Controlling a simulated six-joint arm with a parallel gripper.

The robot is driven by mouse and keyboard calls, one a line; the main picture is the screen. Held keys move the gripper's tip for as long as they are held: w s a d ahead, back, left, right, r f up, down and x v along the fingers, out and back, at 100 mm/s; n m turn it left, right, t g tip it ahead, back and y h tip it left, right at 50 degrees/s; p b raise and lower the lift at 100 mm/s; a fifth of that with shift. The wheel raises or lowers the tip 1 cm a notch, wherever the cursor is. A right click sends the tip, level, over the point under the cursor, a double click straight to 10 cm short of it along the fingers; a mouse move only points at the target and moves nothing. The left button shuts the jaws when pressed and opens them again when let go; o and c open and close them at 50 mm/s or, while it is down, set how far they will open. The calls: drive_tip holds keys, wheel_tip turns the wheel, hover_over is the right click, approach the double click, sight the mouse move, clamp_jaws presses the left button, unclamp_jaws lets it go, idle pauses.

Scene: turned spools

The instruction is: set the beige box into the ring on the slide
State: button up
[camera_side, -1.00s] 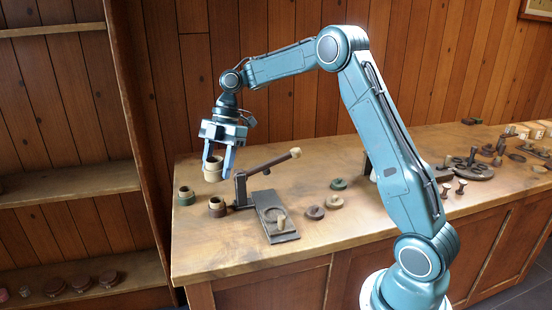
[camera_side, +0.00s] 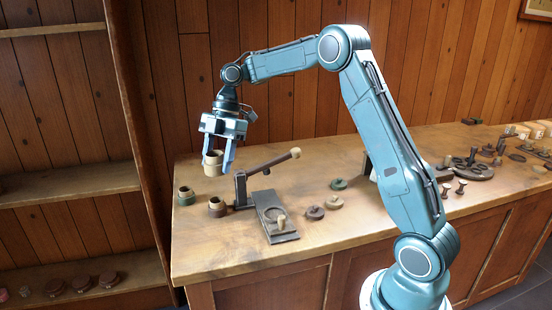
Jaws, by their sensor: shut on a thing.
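My gripper (camera_side: 217,163) is shut on the beige box (camera_side: 211,168), a small round open-topped cup. It holds the box upright in the air above the left end of the bench. The slide (camera_side: 282,237) is a flat grey-brown plate on the bench, to the right of and below my gripper. A ring (camera_side: 267,214) shows as a round outline on the slide's upper part. A small beige knob (camera_side: 281,223) stands on the slide near its front end. The box is well apart from the ring.
A lever press (camera_side: 240,188) with a raised handle (camera_side: 294,153) stands between the box and the slide. A green-based cup (camera_side: 185,197) and a brown-based cup (camera_side: 217,208) stand below my gripper. Several small spools lie right of the slide. The bench's (camera_side: 215,250) front left is clear.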

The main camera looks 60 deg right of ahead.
drive_tip(key=s+d+f+m+t, duration=0.2)
drive_tip(key=s+d+f+m, duration=0.4)
drive_tip(key=s+d+f, duration=0.4)
drive_tip(key=shift+d+h, duration=0.4)
drive_tip(key=shift+d, duration=0.7)
drive_tip(key=shift+s+f, duration=0.1)
drive_tip(key=shift+f, duration=3.1)
drive_tip(key=shift+f, duration=0.6)
idle(0.5)
drive_tip(key=o, duration=1)
